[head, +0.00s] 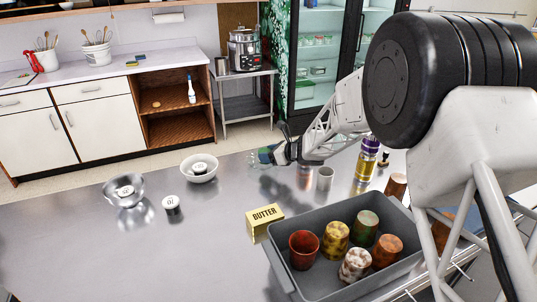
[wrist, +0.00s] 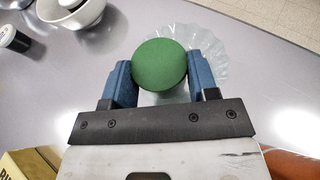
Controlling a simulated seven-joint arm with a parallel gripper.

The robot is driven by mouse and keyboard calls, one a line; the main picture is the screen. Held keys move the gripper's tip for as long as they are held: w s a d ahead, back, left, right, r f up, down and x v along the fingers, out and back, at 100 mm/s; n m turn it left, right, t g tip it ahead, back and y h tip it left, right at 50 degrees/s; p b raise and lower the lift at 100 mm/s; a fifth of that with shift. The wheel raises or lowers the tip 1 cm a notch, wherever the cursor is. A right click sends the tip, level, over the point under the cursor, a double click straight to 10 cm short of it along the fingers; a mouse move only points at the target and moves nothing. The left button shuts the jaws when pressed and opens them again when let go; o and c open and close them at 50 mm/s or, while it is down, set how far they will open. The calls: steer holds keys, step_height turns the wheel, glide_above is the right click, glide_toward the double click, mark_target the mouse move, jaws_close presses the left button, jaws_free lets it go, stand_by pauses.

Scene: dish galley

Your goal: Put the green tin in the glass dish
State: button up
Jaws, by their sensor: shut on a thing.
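The green tin (wrist: 160,63) is between the two blue fingers of my gripper (wrist: 158,80) in the wrist view. My gripper is shut on it. The clear glass dish (wrist: 212,50) with a scalloped rim lies below and around the tin in the wrist view. In the head view my gripper (head: 268,155) is at the far side of the steel table, over the glass dish (head: 254,161), which is faint there. Whether the tin touches the dish is not clear; its underside is hidden.
A yellow butter box (head: 264,222) and a grey bin (head: 283,272) with several tins stand nearer. A white bowl (head: 199,169), a metal bowl (head: 124,191) and a black jar (head: 171,205) are to the left. A metal cup (head: 325,179) and a purple-topped bottle (head: 366,165) are to the right.

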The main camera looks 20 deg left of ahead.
steer(key=shift+f, duration=0.55)
steer(key=o, duration=1)
steer(key=shift+r, duration=0.1)
steer(key=shift+r, duration=0.4)
steer(key=shift+d+r, duration=0.2)
steer(key=shift+d, duration=0.05)
steer(key=v, duration=1.1)
steer(key=shift+s+d+r, duration=0.1)
steer(key=shift+s+d, duration=0.05)
steer(key=shift+d, duration=0.1)
